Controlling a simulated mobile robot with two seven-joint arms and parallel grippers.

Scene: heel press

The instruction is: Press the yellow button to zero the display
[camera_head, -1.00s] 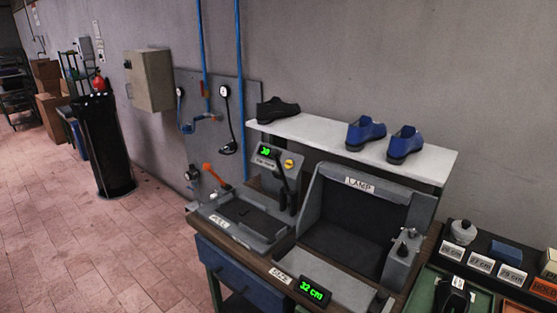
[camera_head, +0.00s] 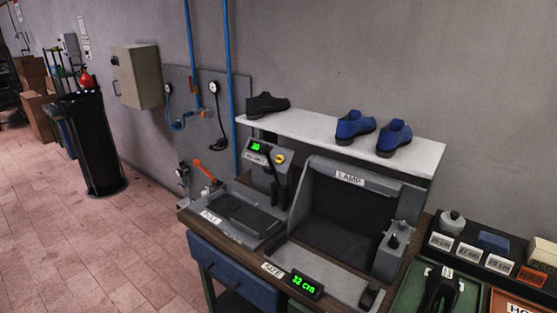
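A yellow button (camera_head: 279,159) sits on the grey upright panel of the heel press (camera_head: 240,222). To its left on the same panel is a small green-lit display (camera_head: 256,147) that seems to read 30. A black lever (camera_head: 279,183) stands in front of the panel, just below the button. Neither of my grippers is in the view, and nothing touches the button.
A LAMP box (camera_head: 345,215) stands right of the press. A white shelf (camera_head: 320,140) above holds one black shoe (camera_head: 267,104) and two blue shoes (camera_head: 355,127). An orange-handled valve (camera_head: 205,171) is at the left. Labelled trays (camera_head: 470,253) fill the right. Open floor lies left.

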